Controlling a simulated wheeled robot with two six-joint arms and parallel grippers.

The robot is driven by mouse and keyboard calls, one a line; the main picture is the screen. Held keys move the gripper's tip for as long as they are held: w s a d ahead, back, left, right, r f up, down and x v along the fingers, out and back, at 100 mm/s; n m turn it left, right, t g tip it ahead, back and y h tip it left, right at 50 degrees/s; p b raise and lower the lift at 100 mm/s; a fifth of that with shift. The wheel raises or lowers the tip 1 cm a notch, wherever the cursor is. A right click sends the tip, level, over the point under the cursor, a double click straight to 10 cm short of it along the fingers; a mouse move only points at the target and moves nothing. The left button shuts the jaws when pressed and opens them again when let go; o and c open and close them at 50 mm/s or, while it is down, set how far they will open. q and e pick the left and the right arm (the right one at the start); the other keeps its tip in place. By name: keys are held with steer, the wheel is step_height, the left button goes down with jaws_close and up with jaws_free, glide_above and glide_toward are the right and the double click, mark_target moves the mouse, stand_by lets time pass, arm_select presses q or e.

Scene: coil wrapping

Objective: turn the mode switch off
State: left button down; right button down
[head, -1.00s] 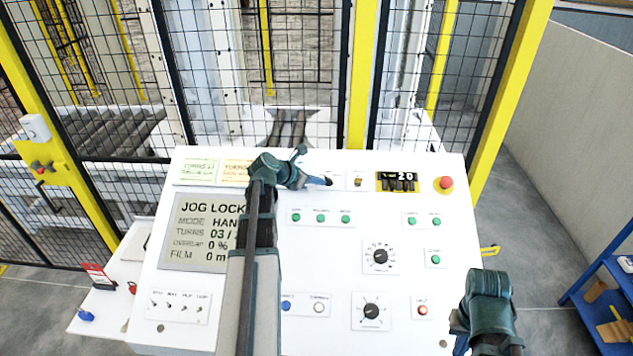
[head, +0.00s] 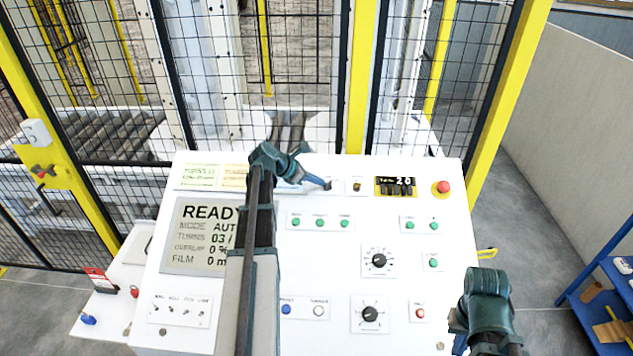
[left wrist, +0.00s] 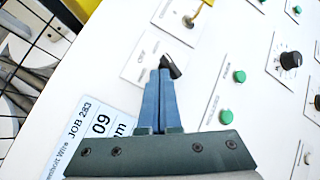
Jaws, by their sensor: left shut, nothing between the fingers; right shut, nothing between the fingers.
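The mode switch (left wrist: 172,66) is a small black knob on a white plate, marked OFF, in the left wrist view. My left gripper (left wrist: 160,76) is shut and empty, its blue fingertips right at the knob's near side. I cannot tell whether they touch it. In the head view my left gripper (head: 326,184) reaches the upper middle of the white control panel (head: 380,215), and its tip largely hides the switch. The panel display (head: 205,250) reads READY and a mode beginning AUT, partly covered by my arm. My right gripper (head: 459,326) is shut by the panel's lower right edge.
Green buttons (head: 320,222) and dials (head: 379,260) lie below. A mesh fence (head: 290,70) stands behind the panel.

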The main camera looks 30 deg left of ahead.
arm_select(q)
steer(key=shift+w+d+r, duration=0.15)
steer(key=shift+w+d, duration=0.05)
steer(key=shift+w, duration=0.3)
steer(key=shift+w+a, duration=0.1)
stand_by(0.3)
stand_by(0.5)
